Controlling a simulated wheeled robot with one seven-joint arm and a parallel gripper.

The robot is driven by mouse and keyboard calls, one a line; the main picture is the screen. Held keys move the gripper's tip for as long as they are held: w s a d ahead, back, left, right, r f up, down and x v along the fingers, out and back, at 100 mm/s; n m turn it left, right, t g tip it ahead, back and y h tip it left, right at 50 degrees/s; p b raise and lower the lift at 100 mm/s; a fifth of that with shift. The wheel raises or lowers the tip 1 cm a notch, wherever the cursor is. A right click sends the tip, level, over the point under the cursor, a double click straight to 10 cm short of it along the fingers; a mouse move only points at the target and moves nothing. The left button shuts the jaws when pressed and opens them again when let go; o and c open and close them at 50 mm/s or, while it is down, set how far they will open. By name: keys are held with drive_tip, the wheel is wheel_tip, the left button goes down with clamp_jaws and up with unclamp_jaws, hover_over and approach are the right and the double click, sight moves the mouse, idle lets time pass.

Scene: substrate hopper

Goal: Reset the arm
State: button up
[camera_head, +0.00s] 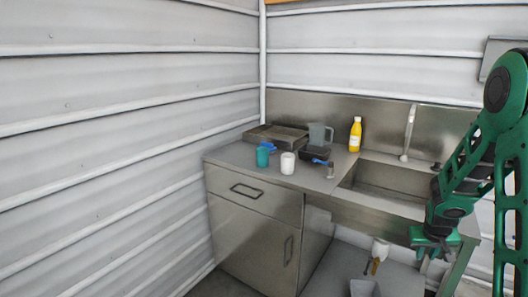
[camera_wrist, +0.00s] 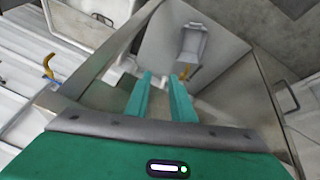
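My green arm (camera_head: 482,150) stands at the right of the head view, bent, with its lower part hanging down in front of the sink unit. My gripper (camera_head: 432,250) points downward near the front edge of the sink. In the wrist view its two teal fingers (camera_wrist: 162,88) are apart with a gap between them. No object shows between the fingers, so it is open and empty.
A steel counter (camera_head: 226,155) holds a teal cup (camera_head: 263,157), a white cup (camera_head: 287,163), a grey jug (camera_head: 319,135), a metal tray (camera_head: 262,133) and a yellow bottle (camera_head: 355,134). The sink (camera_head: 385,186) has a tall faucet (camera_head: 408,132). A grey scoop-like container (camera_head: 364,289) is below.

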drive_tip(key=s+a+r+m+g+y, duration=0.1)
drive_tip(key=s+a+r, duration=0.1)
drive_tip(key=s+r, duration=0.5)
drive_tip(key=s+a+r+m+g, duration=0.1)
drive_tip(key=s+a+r, duration=0.1)
drive_tip(key=s+r, duration=0.5)
drive_tip(key=s+a+r+g+y, duration=0.1)
drive_tip(key=s+a, duration=0.3)
drive_tip(key=s, duration=0.6)
drive_tip(key=s+a+r+m+g+y, duration=0.1)
drive_tip(key=s+a, duration=0.3)
drive_tip(key=s, duration=0.7)
drive_tip(key=shift+s+a+r+y, duration=0.2)
drive_tip(key=shift+s+r+y, duration=0.1)
drive_tip(key=shift+r, duration=0.2)
drive_tip(key=shift+w, duration=0.1)
